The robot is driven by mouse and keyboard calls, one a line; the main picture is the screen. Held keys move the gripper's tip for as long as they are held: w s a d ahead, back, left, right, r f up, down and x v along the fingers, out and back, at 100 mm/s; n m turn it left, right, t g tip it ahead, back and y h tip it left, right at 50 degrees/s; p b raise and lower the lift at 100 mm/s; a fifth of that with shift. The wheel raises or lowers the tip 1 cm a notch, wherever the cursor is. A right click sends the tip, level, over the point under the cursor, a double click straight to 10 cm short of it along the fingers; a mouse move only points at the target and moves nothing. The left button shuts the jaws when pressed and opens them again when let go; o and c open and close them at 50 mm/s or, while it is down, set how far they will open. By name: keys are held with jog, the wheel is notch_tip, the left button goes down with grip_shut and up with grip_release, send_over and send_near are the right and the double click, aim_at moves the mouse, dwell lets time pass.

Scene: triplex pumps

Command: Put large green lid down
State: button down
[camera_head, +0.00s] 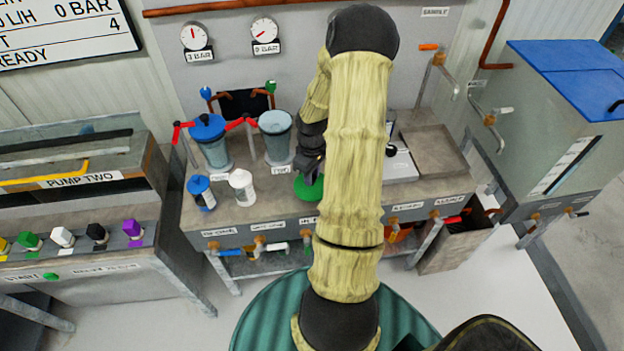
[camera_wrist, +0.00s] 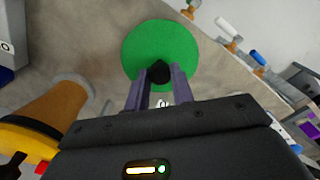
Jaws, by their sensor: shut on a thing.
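The large green lid (camera_head: 307,188) is a flat green disc with a dark knob at its centre. In the head view it is at the front part of the bench, just left of my arm and partly hidden by it. In the wrist view the lid (camera_wrist: 160,42) lies ahead of my gripper (camera_wrist: 160,80), whose two fingers are closed around the black knob. The lid is over the grey bench top (camera_head: 255,206), close to its front edge. I cannot tell whether it touches the surface.
An open grey-blue vessel (camera_head: 277,139) stands behind the lid. A blue-lidded vessel (camera_head: 210,142), a white jar (camera_head: 242,185) and a blue-capped jar (camera_head: 201,193) stand to the left. A grey tray (camera_head: 434,150) is at right. Valves line the bench front.

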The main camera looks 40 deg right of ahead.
jog(key=shift+f, duration=1.4)
jog(key=shift+w+f, duration=0.1)
jog(key=shift+f, duration=0.1)
jog(key=c, duration=1.2)
grip_release()
jog(key=shift+r, duration=0.1)
notch_tip(320, 180, up, 12)
jog(key=shift+r, duration=0.15)
